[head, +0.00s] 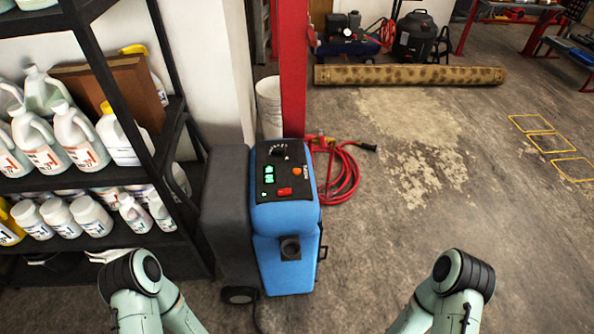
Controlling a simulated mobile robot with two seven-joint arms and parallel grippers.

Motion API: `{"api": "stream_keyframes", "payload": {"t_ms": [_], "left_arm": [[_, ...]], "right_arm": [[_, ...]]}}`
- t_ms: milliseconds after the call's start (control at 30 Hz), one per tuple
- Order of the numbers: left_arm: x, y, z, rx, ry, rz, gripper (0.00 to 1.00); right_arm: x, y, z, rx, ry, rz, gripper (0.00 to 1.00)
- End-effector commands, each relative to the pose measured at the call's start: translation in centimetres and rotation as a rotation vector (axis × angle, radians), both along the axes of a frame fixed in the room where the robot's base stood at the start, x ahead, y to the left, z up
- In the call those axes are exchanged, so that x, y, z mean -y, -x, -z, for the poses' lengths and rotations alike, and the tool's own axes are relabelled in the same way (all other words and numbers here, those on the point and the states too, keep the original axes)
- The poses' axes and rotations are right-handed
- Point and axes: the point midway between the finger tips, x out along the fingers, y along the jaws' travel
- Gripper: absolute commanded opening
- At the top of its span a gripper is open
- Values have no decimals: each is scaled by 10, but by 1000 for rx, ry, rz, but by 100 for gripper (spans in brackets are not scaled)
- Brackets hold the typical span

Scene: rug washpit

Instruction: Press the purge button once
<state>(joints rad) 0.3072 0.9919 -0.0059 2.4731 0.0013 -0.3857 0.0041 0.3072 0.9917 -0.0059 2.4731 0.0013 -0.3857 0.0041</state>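A blue machine with a dark grey rear body (226,205) stands on the floor left of centre in the head view. Its sloped black control panel (266,182) faces up. The panel carries a black dial (279,151), two lit green displays (268,174), a small orange button (296,171) and a red rocker or button (284,191). Labels are too small to read, so I cannot tell which control is the purge button. My two arms show only as pale green links at the bottom left and bottom right, apart from the machine. Neither gripper is in view.
A black shelf (88,178) with several white jugs stands close on the left. A red post (293,70), a white bucket (269,105) and a coiled red hose (342,175) are behind the machine. A rolled rug (410,75) lies farther back.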

Motion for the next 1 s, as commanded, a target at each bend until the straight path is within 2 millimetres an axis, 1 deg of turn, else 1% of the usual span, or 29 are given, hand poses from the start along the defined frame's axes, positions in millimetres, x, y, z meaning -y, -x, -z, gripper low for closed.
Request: {"api": "stream_keyframes", "payload": {"t_ms": [33,67,100,1000], "left_arm": [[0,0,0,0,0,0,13],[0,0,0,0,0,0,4],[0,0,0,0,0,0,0],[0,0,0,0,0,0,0]], "right_arm": [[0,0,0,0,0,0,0],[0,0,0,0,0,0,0],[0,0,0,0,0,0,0],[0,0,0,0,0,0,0]]}}
